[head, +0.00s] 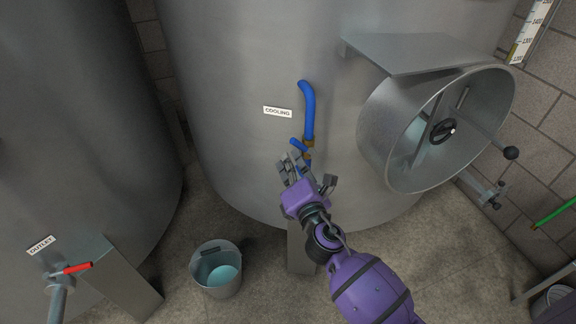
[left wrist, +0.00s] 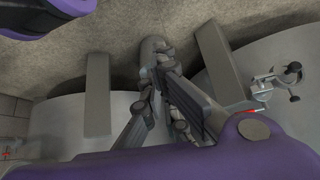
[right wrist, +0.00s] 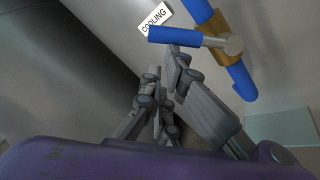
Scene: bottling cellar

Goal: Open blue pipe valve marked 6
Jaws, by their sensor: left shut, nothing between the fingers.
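A blue pipe (head: 308,108) runs down the large steel tank beside a label reading COOLING. Its valve has a brass body (head: 308,148) and a blue lever handle (head: 298,144) sticking out to the left. In the right wrist view the blue handle (right wrist: 174,35) and brass body (right wrist: 222,36) show just beyond the fingers. I see no number 6. My right gripper (head: 312,172) is open and empty just below the valve, its fingers apart from the handle as far as I can tell. My left gripper (left wrist: 160,75) is shut and empty, away from the valve and outside the head view.
A round open hatch (head: 375,135) juts from the tank on the right. A bucket (head: 204,283) stands on the floor at lower left. A red-handled outlet valve (head: 77,268) is on the left tank. A green item (head: 555,215) is at far right.

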